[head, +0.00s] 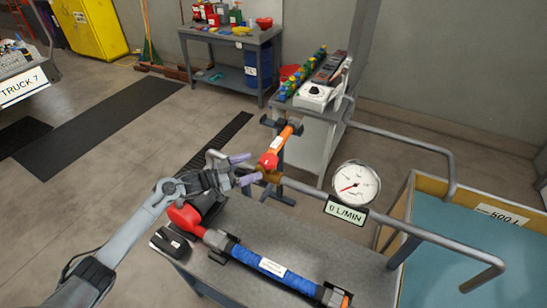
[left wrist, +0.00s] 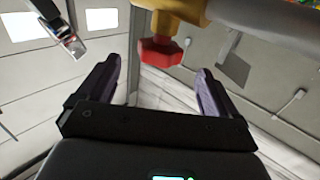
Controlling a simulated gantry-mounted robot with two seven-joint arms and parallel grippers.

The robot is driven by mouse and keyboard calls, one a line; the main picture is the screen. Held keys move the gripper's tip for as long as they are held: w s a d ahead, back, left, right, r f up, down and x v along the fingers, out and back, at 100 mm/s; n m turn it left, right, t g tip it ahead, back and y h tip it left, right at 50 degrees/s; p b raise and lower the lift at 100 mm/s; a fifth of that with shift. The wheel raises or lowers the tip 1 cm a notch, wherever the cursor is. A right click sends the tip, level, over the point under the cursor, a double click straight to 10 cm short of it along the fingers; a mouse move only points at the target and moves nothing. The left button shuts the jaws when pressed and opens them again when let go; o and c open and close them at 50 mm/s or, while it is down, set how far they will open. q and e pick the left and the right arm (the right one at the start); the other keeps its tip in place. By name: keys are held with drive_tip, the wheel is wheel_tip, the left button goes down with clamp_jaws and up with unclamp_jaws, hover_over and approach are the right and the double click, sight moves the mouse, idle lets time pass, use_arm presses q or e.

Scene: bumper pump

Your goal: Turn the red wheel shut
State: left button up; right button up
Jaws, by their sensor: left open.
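The red wheel (head: 268,160) sits by a brass valve body (head: 272,177) on the grey pipe. In the left wrist view the red wheel (left wrist: 158,54) hangs from the yellow valve body (left wrist: 181,12), in the upper middle between the lines of my fingers. My left gripper (head: 245,168) is open, its purple fingertips pointing at the wheel from the left. The left gripper (left wrist: 158,78) also shows open in the wrist view, with nothing held. I cannot tell whether a fingertip touches the wheel. My right gripper is not in view.
A dial gauge (head: 356,184) and a display (head: 346,211) reading 0 L/MIN stand right of the valve. An orange hose piece (head: 283,143) is close behind it. A blue hose (head: 262,262) with a red nozzle (head: 184,217) lies on the grey bench (head: 300,232) below. A blue tank (head: 475,245) is at right.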

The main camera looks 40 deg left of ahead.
sight(277, 157)
use_arm(q)
drive_tip(key=x, duration=0.8)
drive_tip(key=shift+w+r, duration=0.1)
drive_tip(key=shift+w, duration=0.05)
drive_tip(key=shift+w+d, duration=0.25)
drive_tip(key=shift+w, duration=0.15)
